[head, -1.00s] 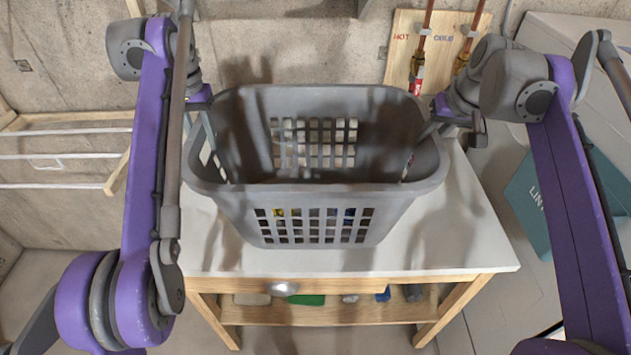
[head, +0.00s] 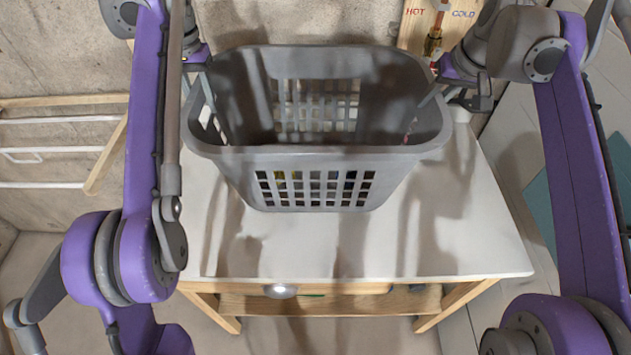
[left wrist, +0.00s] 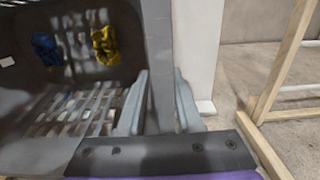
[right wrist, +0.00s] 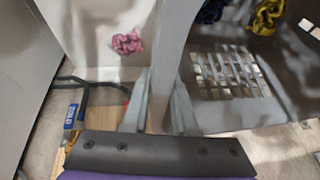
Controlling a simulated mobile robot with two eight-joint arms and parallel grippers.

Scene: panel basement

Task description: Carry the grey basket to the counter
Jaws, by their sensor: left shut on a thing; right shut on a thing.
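The grey basket (head: 310,152) is upright over the back part of the white counter (head: 335,250). I cannot tell whether its bottom touches the top. My left gripper (head: 207,92) is shut on the basket's left rim; the rim also shows between its fingers in the left wrist view (left wrist: 160,90). My right gripper (head: 432,97) is shut on the right rim, seen between the fingers in the right wrist view (right wrist: 163,85). A blue cloth (left wrist: 47,48) and a yellow cloth (left wrist: 106,46) show in the basket.
A pink cloth (right wrist: 127,43) lies on a pale surface outside the basket's right side. A wooden drying rack (head: 107,160) stands at the left. A HOT/COLD pipe board (head: 418,22) is on the back wall. The counter's front part is clear.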

